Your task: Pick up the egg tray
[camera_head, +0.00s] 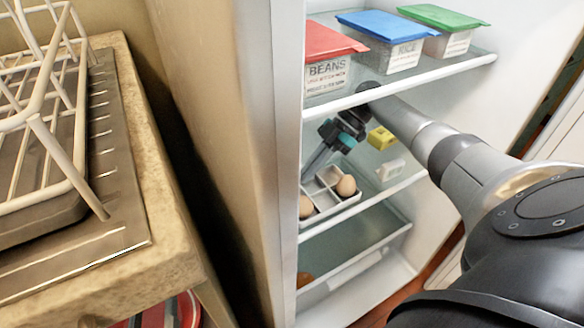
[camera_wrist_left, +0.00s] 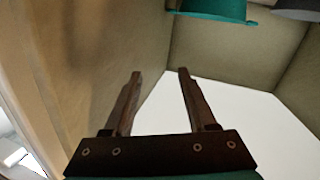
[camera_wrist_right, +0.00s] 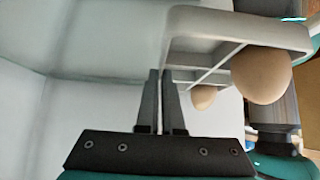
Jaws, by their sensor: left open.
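The egg tray (camera_head: 335,206) is a pale grey divided tray with brown eggs in it, at the middle shelf of the open fridge. One egg (camera_head: 346,186) shows at its right. In the right wrist view the egg tray (camera_wrist_right: 205,22) fills the upper right, with an egg (camera_wrist_right: 262,76) close by. My right gripper (camera_head: 313,170) reaches down to the tray's far left side. Its fingers (camera_wrist_right: 161,80) are close together at the tray wall and appear shut on it; the contact itself is partly hidden. My left gripper (camera_wrist_left: 160,75) is open and empty, outside the head view.
The shelf above holds boxes with red (camera_head: 328,42), blue (camera_head: 380,25) and green (camera_head: 440,17) lids. Small yellow (camera_head: 381,138) and white (camera_head: 391,170) items stand right of the tray. A dish rack (camera_head: 50,130) sits on the counter at left.

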